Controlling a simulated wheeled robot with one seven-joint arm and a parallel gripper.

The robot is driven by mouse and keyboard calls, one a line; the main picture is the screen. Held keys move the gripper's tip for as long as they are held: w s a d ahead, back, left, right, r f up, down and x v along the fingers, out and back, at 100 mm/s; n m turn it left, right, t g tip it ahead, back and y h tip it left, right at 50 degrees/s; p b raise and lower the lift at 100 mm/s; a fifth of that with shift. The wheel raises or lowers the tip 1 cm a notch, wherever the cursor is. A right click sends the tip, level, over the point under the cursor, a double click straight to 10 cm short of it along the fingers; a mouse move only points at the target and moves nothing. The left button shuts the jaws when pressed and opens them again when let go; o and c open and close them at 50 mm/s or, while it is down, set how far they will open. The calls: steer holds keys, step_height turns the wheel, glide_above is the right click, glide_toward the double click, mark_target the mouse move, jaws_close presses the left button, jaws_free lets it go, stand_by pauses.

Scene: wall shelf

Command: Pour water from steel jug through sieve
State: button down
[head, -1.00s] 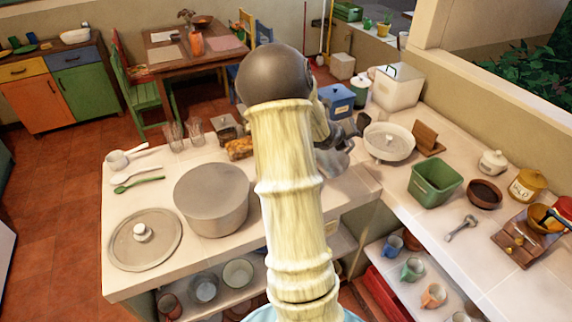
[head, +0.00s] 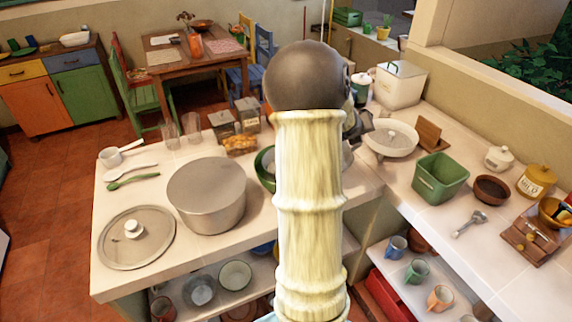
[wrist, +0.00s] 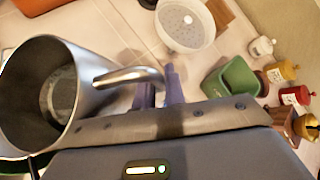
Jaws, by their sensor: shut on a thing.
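The steel jug (wrist: 85,65) fills the left of the wrist view, its open mouth facing the camera. A clear grey-green patch, perhaps water, shows inside. My gripper (wrist: 160,88) is shut on the jug's handle, beside its body. In the head view my arm hides most of the jug and gripper. A white round dish with a dotted, perforated-looking surface, perhaps the sieve (wrist: 185,22), lies beyond the gripper, apart from the jug. It also stands on the right counter in the head view (head: 390,141).
A green bowl (head: 264,168) is partly hidden behind my arm. A large pot (head: 206,196) and a lid (head: 136,238) are on the left counter. A green square tub (head: 441,178), a brown bowl (head: 491,190) and canisters stand at right.

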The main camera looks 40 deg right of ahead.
steer(key=shift+s+d+f+m+t+y+b, duration=0.45)
steer(key=shift+s+d+b, duration=0.15)
steer(key=shift+b, duration=0.9)
steer(key=s+d+f+t+y+b, duration=0.1)
steer(key=b, duration=0.1)
steer(key=d+f+m+t+y+b, duration=0.1)
steer(key=b, duration=0.2)
steer(key=shift+s+f+m+y+b, duration=0.15)
steer(key=shift+s+m+y+b, duration=0.15)
steer(key=shift+s, duration=0.1)
step_height(320, 180, up, 6)
steer(key=p, duration=0.6)
steer(key=shift+a, duration=0.1)
stand_by(1.6)
